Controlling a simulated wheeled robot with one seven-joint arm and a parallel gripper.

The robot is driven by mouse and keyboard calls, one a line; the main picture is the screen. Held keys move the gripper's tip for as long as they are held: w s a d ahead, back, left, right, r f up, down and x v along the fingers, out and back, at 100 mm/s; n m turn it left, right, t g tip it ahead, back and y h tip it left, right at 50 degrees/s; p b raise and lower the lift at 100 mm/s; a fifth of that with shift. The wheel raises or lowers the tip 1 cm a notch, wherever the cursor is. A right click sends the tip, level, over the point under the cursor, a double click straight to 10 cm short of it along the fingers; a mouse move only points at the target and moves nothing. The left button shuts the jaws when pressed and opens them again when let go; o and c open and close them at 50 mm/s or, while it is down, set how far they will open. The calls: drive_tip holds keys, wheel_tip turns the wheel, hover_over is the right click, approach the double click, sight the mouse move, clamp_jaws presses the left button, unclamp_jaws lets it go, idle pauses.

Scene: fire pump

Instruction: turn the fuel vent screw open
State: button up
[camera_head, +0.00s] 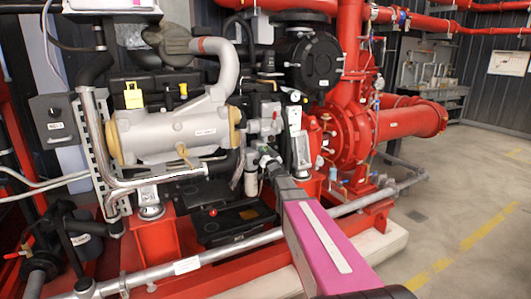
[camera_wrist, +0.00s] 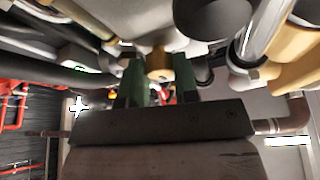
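My gripper (camera_wrist: 158,68) shows in the wrist view as two green fingers standing apart, with a clear gap between them. A brass round fitting (camera_wrist: 158,62) shows at the gap, level with the fingertips; it may be the fuel vent screw, but I cannot tell for sure. I cannot tell whether the fingers touch it. In the head view my gripper (camera_head: 264,154) is small and reaches in at the engine's right side, beside the grey pipe fittings. The screw cannot be made out there.
A silver cylinder with brass ends (camera_head: 172,132) lies left of my gripper. A black housing (camera_head: 310,62) and a red pump (camera_head: 350,130) stand to the right. A grey pipe (camera_head: 240,249) crosses low in front. Pipes crowd the wrist view. Open floor (camera_head: 470,200) lies at right.

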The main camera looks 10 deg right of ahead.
drive_tip(key=shift+n, duration=0.4)
drive_tip(key=shift+c, duration=0.3)
drive_tip(key=n+g+y, duration=0.2)
drive_tip(key=n+g, duration=0.1)
drive_tip(key=n, duration=0.6)
drive_tip(key=n+g+y, duration=0.2)
drive_tip(key=n+g, duration=0.1)
drive_tip(key=n, duration=0.7)
drive_tip(key=n+g+y, duration=0.2)
drive_tip(key=n+g, duration=0.1)
drive_tip(key=n, duration=0.6)
drive_tip(key=shift+d+r+n, duration=0.3)
drive_tip(key=shift+d+r, duration=0.05)
drive_tip(key=o, duration=0.9)
drive_tip(key=v, duration=1)
drive_tip(key=shift+s+d, duration=0.25)
